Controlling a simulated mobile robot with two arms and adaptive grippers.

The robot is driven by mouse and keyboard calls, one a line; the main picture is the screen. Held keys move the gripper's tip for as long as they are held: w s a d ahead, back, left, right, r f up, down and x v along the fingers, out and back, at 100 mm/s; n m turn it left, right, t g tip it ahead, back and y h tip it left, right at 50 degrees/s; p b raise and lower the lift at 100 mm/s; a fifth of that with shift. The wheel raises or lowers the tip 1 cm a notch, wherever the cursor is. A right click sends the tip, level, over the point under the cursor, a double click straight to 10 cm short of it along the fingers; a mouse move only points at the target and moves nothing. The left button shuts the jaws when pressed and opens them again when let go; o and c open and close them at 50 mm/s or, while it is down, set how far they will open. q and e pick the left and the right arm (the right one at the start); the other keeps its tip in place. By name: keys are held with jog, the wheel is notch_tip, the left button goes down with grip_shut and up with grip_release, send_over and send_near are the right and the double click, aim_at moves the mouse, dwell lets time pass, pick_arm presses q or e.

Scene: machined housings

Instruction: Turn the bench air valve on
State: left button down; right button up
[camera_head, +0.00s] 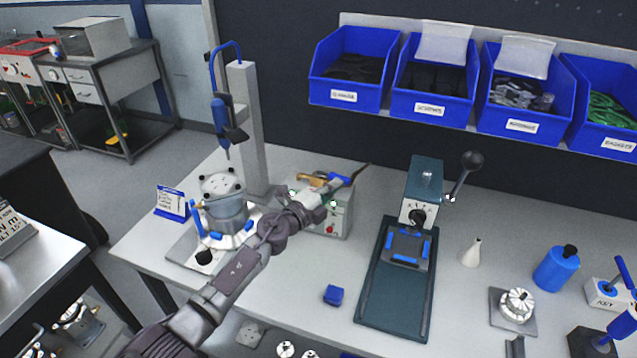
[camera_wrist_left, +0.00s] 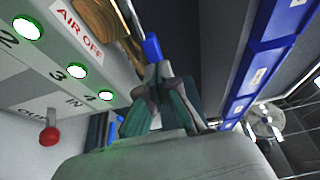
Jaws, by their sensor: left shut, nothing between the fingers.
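The air valve's lever seems to be the thin rod with a blue grip (camera_head: 340,177) above the grey control box (camera_head: 338,222); the blue grip also shows in the left wrist view (camera_wrist_left: 152,47). A white plate there reads "AIR OFF" (camera_wrist_left: 80,28) in red. My left gripper (camera_head: 333,187) is over the top of the box, shut and empty. In the left wrist view its fingertips (camera_wrist_left: 163,70) are close to the blue grip; I cannot tell whether they touch. The valve body is largely hidden. My right gripper is out of view.
Green lights (camera_wrist_left: 77,71) and a red knob (camera_wrist_left: 49,135) are on the box. A fixture with a round housing (camera_head: 226,207) and a grey post (camera_head: 246,130) stand left. A lever press (camera_head: 424,195) stands right. Blue bins (camera_head: 350,68) hang behind. A blue block (camera_head: 333,295) lies in front.

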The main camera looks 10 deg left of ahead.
pick_arm(q)
jog(key=shift+w+d, duration=0.35)
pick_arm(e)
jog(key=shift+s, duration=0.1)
pick_arm(q)
jog(key=shift+w+r, duration=0.1)
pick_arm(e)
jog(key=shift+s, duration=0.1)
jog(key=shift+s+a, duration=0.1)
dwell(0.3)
